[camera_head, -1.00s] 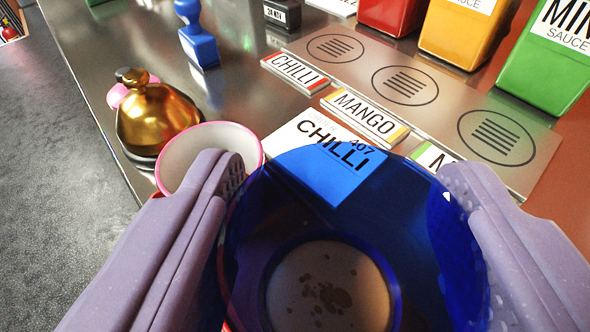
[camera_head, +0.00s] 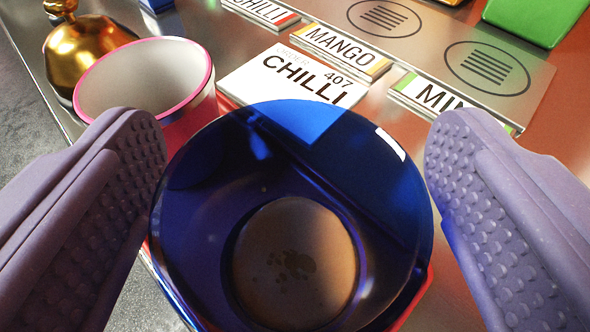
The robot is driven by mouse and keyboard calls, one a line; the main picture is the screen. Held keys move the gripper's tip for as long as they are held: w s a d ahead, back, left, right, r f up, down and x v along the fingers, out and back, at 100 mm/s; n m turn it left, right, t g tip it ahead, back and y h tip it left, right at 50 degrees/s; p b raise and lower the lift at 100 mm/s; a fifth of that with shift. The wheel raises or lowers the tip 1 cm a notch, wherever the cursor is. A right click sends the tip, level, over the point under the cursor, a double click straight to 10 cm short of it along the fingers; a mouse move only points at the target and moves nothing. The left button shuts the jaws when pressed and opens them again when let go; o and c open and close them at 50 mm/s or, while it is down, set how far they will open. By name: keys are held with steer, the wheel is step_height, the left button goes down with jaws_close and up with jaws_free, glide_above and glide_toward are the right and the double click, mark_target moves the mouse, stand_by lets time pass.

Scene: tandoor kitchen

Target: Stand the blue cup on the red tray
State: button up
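The blue cup (camera_head: 395,215) is see-through and stands upright between the fingers of my gripper (camera_head: 295,150), its open mouth toward the camera. My gripper is open, with a purple ridged finger on either side of the cup; whether either finger still touches it is hard to tell. Red edges of what looks like the red tray (camera_head: 418,300) show at the cup's lower right and behind it. The cup hides most of this red thing. The cup appears to stand on it, but its base contact is hidden.
A white cup with a pink rim (camera_head: 140,78) stands close behind the left finger. A golden bell-shaped thing (camera_head: 85,45) is beyond it. A CHILLI order card (camera_head: 290,72), MANGO label (camera_head: 345,50) and MINT-like label (camera_head: 440,98) lie behind the cup. A green sauce container (camera_head: 535,18) stands at top right.

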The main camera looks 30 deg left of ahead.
stand_by(0.3)
steer(key=p+v, duration=0.1)
steer(key=v, duration=0.5)
steer(key=shift+r, duration=0.15)
steer(key=shift+p+v, duration=2.95)
steer(key=shift+p, duration=1.7)
